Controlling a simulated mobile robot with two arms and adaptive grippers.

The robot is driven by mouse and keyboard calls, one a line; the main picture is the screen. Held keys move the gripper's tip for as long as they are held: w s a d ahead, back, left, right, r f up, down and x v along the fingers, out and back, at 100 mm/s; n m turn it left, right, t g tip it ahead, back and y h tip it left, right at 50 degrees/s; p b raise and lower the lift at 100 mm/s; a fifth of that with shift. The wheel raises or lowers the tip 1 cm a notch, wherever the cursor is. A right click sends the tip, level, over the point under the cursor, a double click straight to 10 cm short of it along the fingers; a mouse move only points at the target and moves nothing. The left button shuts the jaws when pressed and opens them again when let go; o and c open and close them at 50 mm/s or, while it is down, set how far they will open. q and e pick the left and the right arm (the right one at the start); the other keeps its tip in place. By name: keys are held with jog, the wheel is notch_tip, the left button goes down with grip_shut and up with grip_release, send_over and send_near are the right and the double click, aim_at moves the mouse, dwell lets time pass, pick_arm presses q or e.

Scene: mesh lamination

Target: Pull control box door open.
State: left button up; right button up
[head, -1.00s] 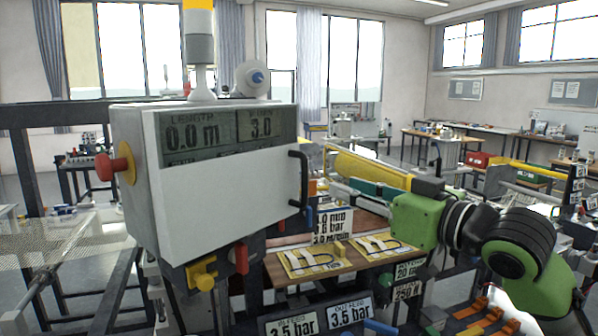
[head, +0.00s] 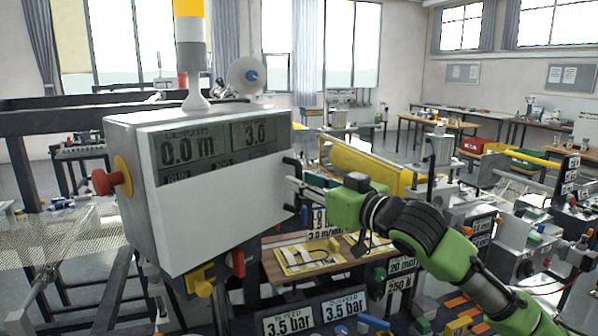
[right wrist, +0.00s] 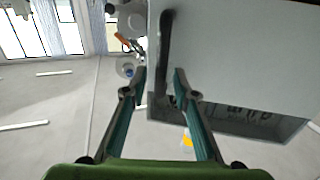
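The control box (head: 130,205) is a grey box with a red knob on its left side. A black upright handle (head: 290,172) is on the door's right edge. My right gripper (head: 298,187) has come in from the right and is at the handle. In the right wrist view the open fingers (right wrist: 160,80) stand on either side of the handle (right wrist: 164,50), with gaps visible; I cannot tell whether either finger touches it. My left gripper is not in view.
Below are a wooden board (head: 275,272) with yellow plates and pressure displays (head: 345,305). A yellow roller (head: 365,168) lies behind my right gripper.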

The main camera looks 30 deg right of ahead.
jog(key=shift+w+a+p, duration=0.1)
jog(key=shift+w+p, duration=0.3)
jog(key=shift+w, duration=0.7)
grip_shut()
jog(key=shift+s, duration=0.1)
